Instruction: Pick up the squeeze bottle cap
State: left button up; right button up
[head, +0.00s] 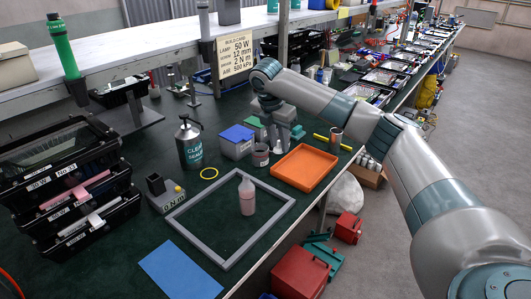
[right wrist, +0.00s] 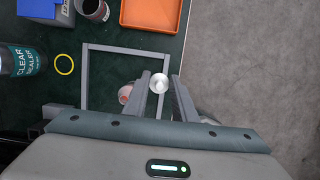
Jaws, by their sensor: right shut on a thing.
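The cap is hard to make out in the head view. The squeeze bottle (head: 247,196) stands upright inside the frame, with a pink body and a pale narrow top. It also shows in the right wrist view (right wrist: 124,94), partly hidden by a finger. My left gripper is not in view.
The grey frame (head: 184,241) lies on the dark bench, with a blue sheet (head: 180,272) in front. An orange tray (head: 303,168), blue-lidded box (head: 236,142), small jar (head: 261,155) and dark sealer bottle (head: 189,147) stand behind it. Black drawers (head: 75,185) are at left.

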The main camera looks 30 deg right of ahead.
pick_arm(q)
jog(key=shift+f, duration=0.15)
pick_arm(e)
jog(key=shift+s+d+r, duration=0.3)
jog(key=shift+d+r, duration=0.05)
jog(key=shift+d, duration=0.15)
jog(key=shift+a, duration=0.1)
